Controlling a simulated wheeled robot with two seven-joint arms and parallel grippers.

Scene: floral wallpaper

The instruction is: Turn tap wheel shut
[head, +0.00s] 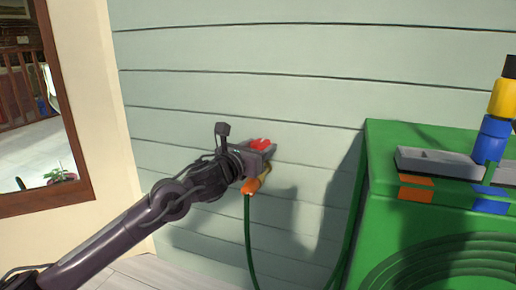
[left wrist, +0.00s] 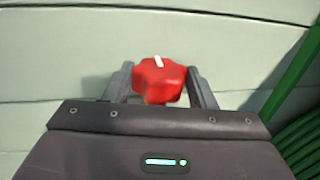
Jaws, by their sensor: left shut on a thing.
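The red tap wheel (head: 260,144) sits on the pale green plank wall, above a brass tap body (head: 265,180) with an orange hose connector (head: 251,186). My left gripper (head: 264,150) is at the wheel, its fingers on both sides of it. In the left wrist view the red wheel (left wrist: 158,80) with a white mark on top is between the two fingers of my left gripper (left wrist: 160,86), which is shut on it. Much of the tap is hidden behind the gripper. My right gripper is not in view.
A green hose (head: 248,235) hangs from the connector. A green box-shaped unit (head: 400,225) with a coiled hose stands at the right, with a grey bar and coloured nozzle parts (head: 496,128) on top. A brown-framed opening (head: 60,190) is at the left.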

